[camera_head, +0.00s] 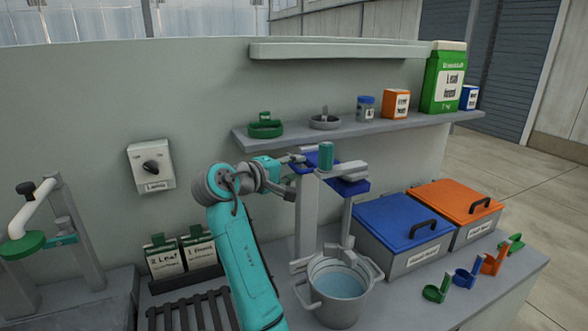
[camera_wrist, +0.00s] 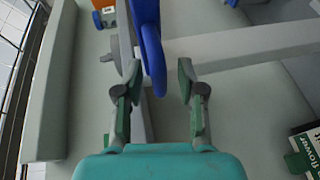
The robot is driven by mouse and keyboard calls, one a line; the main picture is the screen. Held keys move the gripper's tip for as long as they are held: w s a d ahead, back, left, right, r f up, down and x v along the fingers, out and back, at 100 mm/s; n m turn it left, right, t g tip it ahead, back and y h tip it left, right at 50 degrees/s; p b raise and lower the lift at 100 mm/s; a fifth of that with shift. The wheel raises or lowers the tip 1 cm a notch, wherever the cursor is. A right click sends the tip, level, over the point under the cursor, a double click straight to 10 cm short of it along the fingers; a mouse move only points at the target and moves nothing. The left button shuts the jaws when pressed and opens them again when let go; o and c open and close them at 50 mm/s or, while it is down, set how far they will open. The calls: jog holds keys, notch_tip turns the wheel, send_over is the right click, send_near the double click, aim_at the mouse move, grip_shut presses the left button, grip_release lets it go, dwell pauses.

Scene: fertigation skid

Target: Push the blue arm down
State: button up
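The blue arm (camera_head: 350,187) is part of a grey stand over the bucket; my gripper and a green cylinder (camera_head: 326,156) partly cover it in the head view. In the wrist view the blue arm (camera_wrist: 151,45) runs in from the top, and its rounded end lies between my fingertips, nearer the left finger. My gripper (camera_head: 293,174) is at the left end of the arm. In the wrist view my gripper (camera_wrist: 158,88) has its fingers apart, with nothing clamped. I cannot tell whether a finger touches the arm.
A grey bucket of water (camera_head: 338,290) stands below. A blue-lidded bin (camera_head: 402,222) and an orange-lidded bin (camera_head: 456,201) are to the right. A shelf (camera_head: 365,131) with several containers runs behind. Seed packets (camera_head: 166,260) and a slatted rack (camera_head: 190,312) are at the left.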

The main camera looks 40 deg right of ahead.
grip_shut()
jog(key=shift+f, duration=0.15)
notch_tip(320, 180, down, 17)
jog(key=shift+f, duration=0.2)
dwell(0.4)
grip_release()
jog(key=shift+f, duration=0.1)
jog(key=v, duration=1.2)
